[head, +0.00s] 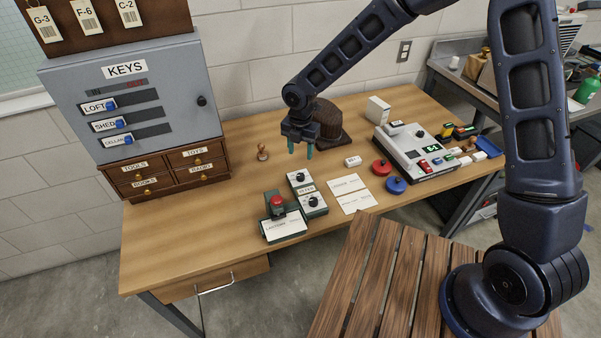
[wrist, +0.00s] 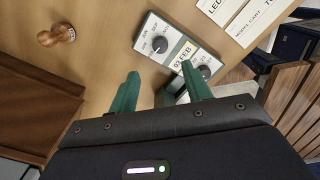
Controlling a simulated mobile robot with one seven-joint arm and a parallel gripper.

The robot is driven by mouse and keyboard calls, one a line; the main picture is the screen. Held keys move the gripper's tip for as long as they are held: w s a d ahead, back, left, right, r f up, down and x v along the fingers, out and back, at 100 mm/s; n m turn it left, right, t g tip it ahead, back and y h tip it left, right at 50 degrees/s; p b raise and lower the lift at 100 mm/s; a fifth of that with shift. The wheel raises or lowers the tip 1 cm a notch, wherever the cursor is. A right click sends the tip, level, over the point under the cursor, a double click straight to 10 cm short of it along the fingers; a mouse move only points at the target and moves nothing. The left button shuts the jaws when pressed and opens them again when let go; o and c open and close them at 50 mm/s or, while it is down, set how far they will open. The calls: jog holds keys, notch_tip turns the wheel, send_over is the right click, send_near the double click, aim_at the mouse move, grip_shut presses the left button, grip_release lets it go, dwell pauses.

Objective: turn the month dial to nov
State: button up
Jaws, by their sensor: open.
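A grey-and-green date device (head: 308,193) with two black dials stands on the desk. In the wrist view its window (wrist: 184,55) reads 03 FEB. One dial (wrist: 160,44) is at the window's left and the other dial (wrist: 205,72) at its right. My gripper (head: 300,150) is open and empty, with green fingers pointing down, above the desk behind the device. In the wrist view my gripper (wrist: 160,72) has its right fingertip overlapping the picture close to the right dial, with no contact evident.
A green stand with a red knob (head: 277,202) and a card is left of the device. White cards (head: 350,191) lie to its right, beyond them red (head: 381,167) and blue (head: 396,186) round items. A wooden stamp (head: 262,153) stands at left; a brown machine (head: 329,122) stands behind.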

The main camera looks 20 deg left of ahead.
aim_at(300, 175)
notch_tip(300, 175, down, 11)
jog(key=shift+r, duration=0.15)
dwell(0.4)
jog(key=shift+c, duration=0.2)
jog(key=c, duration=1)
